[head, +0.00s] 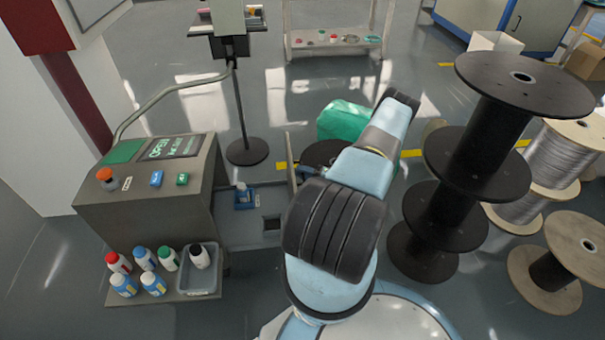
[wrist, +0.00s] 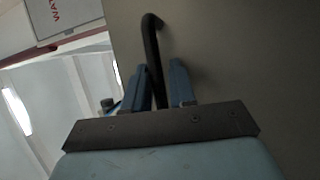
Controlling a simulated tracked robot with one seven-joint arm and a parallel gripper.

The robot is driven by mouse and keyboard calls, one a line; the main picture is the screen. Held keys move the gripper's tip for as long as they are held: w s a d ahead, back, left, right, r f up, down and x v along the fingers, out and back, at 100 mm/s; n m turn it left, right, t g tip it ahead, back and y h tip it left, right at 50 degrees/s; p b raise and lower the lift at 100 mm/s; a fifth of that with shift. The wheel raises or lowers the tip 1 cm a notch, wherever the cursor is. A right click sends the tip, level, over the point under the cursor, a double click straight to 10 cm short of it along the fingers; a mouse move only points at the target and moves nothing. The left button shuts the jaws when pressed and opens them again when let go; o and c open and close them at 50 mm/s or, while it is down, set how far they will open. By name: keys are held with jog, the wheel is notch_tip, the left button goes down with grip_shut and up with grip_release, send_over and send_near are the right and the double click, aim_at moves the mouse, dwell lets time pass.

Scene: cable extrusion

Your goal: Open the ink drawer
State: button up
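In the wrist view, a black bar handle (wrist: 152,45) stands out from a plain grey-brown panel (wrist: 230,60). My gripper (wrist: 161,85) has its two blue fingers on either side of the bar. The left finger is close against the bar, and a narrow gap shows between the bar and the right finger. The bar's lower end is hidden behind the gripper body. The panel shows no opening. In the head view, my own arm hides the gripper and the handle, so I cannot tell which part of the equipment the panel belongs to.
In the head view, a grey control cabinet (head: 140,215) stands at left, with several bottles (head: 170,258) on a low shelf (head: 175,297). A blue item (head: 243,198) sits on a grey surface beside it. Stacked black spools (head: 480,145) and wire spools (head: 560,165) crowd the right.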

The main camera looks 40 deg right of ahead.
jog(key=v, duration=1.3)
jog(key=shift+s+d, duration=0.25)
jog(key=shift+s, duration=0.05)
jog(key=shift+f, duration=0.1)
